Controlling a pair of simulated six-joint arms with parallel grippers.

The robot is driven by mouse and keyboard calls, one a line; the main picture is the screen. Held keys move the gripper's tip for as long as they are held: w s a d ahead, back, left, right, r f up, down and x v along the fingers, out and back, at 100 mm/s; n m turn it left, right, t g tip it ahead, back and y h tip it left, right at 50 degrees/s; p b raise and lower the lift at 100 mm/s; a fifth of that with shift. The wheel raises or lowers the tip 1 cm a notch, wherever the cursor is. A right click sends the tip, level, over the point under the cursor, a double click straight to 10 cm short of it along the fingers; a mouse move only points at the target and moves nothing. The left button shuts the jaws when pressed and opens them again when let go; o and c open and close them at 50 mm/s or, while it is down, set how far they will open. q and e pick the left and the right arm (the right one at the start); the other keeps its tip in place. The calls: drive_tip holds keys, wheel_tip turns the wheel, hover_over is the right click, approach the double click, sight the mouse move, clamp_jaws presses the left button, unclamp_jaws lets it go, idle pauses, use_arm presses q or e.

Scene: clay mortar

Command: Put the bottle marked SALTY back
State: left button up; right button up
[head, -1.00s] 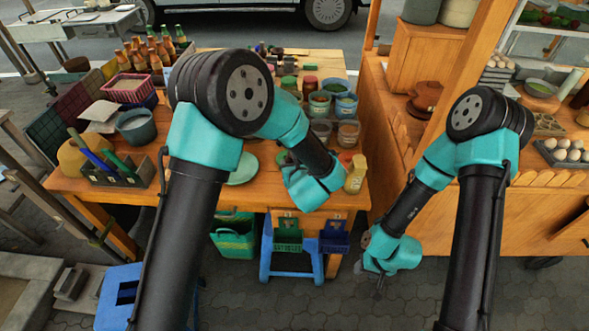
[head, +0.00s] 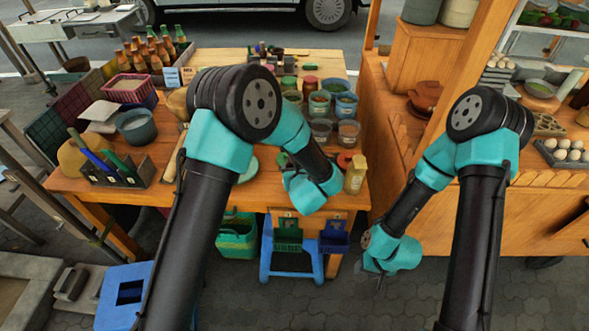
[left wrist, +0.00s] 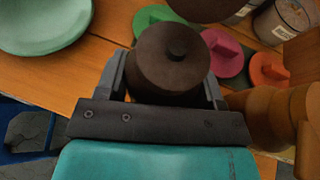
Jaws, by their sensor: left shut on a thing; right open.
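My right gripper (head: 379,280) is open and empty, low in front of the wooden stall, away from the table.
A green plate (left wrist: 45,22) and green, pink and orange lids (left wrist: 226,54) lie around the held container. Several jars and tubs (head: 346,104) stand behind. A tan object (left wrist: 275,115) is close on the right. Bottles (head: 150,52) fill a crate at the back left.

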use_arm(q)
drive_tip(key=shift+f, duration=0.1)
drive_tip(key=o, duration=1)
drive_tip(key=shift+s+r, duration=0.1)
drive_tip(key=shift+r, duration=0.1)
drive_tip(key=v, duration=1.1)
drive_tip(key=shift+s+r, duration=0.2)
drive_tip(key=shift+s, duration=0.15)
drive_tip(key=shift+f, duration=0.1)
